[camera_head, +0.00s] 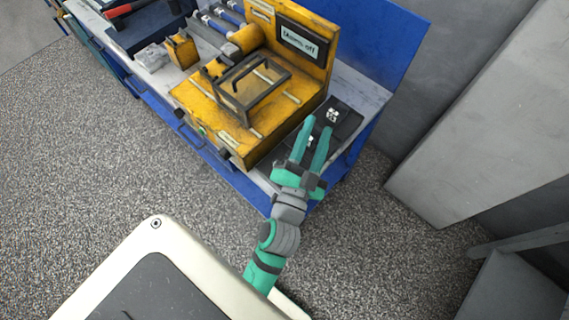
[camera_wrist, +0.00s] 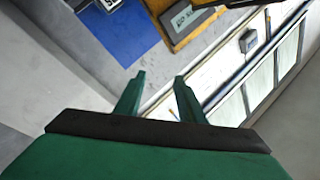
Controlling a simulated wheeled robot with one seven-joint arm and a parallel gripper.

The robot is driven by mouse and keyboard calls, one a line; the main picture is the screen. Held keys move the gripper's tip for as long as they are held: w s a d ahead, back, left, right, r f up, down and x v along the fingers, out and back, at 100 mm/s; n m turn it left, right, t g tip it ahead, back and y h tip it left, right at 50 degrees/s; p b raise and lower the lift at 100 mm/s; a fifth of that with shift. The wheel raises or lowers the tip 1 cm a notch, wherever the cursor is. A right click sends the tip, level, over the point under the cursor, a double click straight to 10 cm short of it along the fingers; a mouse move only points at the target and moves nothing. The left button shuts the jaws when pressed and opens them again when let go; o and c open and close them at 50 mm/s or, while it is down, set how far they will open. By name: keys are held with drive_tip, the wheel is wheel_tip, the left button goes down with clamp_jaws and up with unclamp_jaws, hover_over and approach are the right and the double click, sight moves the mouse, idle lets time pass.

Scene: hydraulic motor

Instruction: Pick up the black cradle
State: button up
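A flat black object (camera_head: 347,121), likely the black cradle, lies on the bench to the right of the yellow machine. A small white-and-black piece (camera_head: 333,115) sits on it. My gripper (camera_head: 318,124) is open, and its two teal fingers overlap the near left side of the black object in the head view. I cannot tell how high they are above it. In the wrist view, my gripper (camera_wrist: 160,76) shows two spread green fingers with nothing between them, and the black object is not recognizable there. My gripper hides part of the black object in the head view.
A blue panel (camera_head: 385,35) rises behind the bench. Grey clamps and other tools crowd the left. A grey wall block (camera_head: 475,115) stands right.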

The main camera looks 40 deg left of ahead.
drive_tip(key=w+a+r+n+g+y, duration=0.1)
drive_tip(key=a+r+n+g+y, duration=0.6)
drive_tip(key=a+r+y, duration=0.85)
drive_tip(key=s+a+r+n+g+h, duration=0.2)
drive_tip(key=s+a+r+n+g, duration=0.4)
drive_tip(key=s+a+n+g, duration=0.6)
drive_tip(key=s+d+f+n+g+h, duration=0.2)
drive_tip(key=s+f+n+g+h, duration=0.15)
drive_tip(key=f+h, duration=0.8)
drive_tip(key=w+d+f+t+h, duration=0.1)
drive_tip(key=w+d+f+h, duration=0.1)
drive_tip(key=d, duration=0.4)
drive_tip(key=w+d+f+t+h, duration=0.1)
drive_tip(key=w+d+f+h, duration=0.2)
drive_tip(key=d+f, duration=0.2)
drive_tip(key=w+d+f+t+h, duration=0.1)
drive_tip(key=d+f, duration=0.3)
drive_tip(key=d, duration=0.4)
drive_tip(key=shift+w+d+f+m+h, duration=0.1)
drive_tip(key=shift+w+d+m+h, duration=0.1)
drive_tip(key=shift+w+h, duration=0.25)
drive_tip(key=shift+w+d+f+m+h, duration=0.15)
drive_tip(key=shift+w+h, duration=0.15)
drive_tip(key=shift+h, duration=0.15)
drive_tip(key=shift+d+f, duration=0.1)
drive_tip(key=shift+d, duration=0.15)
drive_tip(key=f, duration=1)
drive_tip(key=shift+s+f, duration=0.2)
drive_tip(key=shift+w, duration=0.15)
clamp_jaws()
